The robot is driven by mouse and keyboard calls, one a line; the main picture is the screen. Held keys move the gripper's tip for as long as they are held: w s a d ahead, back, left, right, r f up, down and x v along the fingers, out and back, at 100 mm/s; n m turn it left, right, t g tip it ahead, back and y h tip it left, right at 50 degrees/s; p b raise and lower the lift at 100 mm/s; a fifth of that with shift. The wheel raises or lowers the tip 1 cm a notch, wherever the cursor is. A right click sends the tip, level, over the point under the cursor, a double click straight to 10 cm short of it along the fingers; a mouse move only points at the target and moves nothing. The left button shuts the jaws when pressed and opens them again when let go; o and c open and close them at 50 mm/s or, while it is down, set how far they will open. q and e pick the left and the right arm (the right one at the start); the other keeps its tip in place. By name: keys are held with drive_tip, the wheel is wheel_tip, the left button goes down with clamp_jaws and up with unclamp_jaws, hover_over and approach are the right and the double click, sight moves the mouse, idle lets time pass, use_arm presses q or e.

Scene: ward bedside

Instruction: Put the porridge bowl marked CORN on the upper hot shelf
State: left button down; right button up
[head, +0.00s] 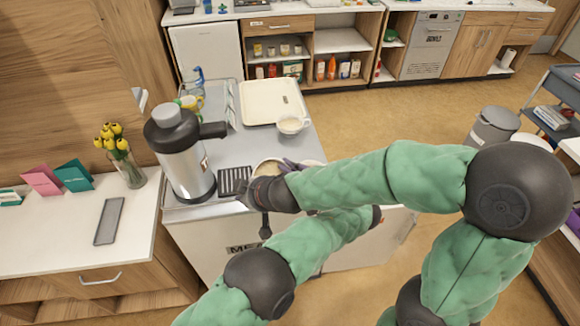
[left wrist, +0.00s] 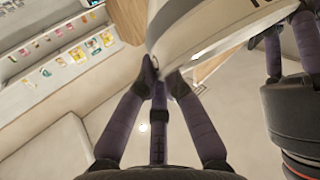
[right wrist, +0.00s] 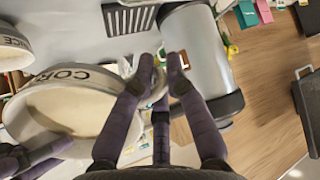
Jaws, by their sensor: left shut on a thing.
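The CORN bowl (right wrist: 85,105) is cream with a dark rim band and pale porridge inside. It shows partly in the head view (head: 266,168), behind my arm. My left gripper (left wrist: 162,80) is shut on the bowl's edge, and its fingers show at the bowl's right side in the head view (head: 290,166). My right gripper (right wrist: 162,68) has its fingertips close together on the opposite edge of the bowl. My crossing arms hide much of both grippers in the head view. I cannot tell whether the bowl touches the cart top. I cannot make out the upper hot shelf.
The bowl marked RICE (right wrist: 12,45) stands near the cream tray (head: 272,103) on the grey cart (head: 222,148). A steel urn (head: 187,160) and a dark drip grille (head: 233,181) are left of the CORN bowl. Open floor (head: 440,112) lies right of the cart.

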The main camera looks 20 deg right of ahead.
drive_tip(key=o, duration=0.4)
drive_tip(key=shift+s+r, duration=0.15)
drive_tip(key=v, duration=0.7)
drive_tip(key=shift+s, duration=0.35)
idle(0.6)
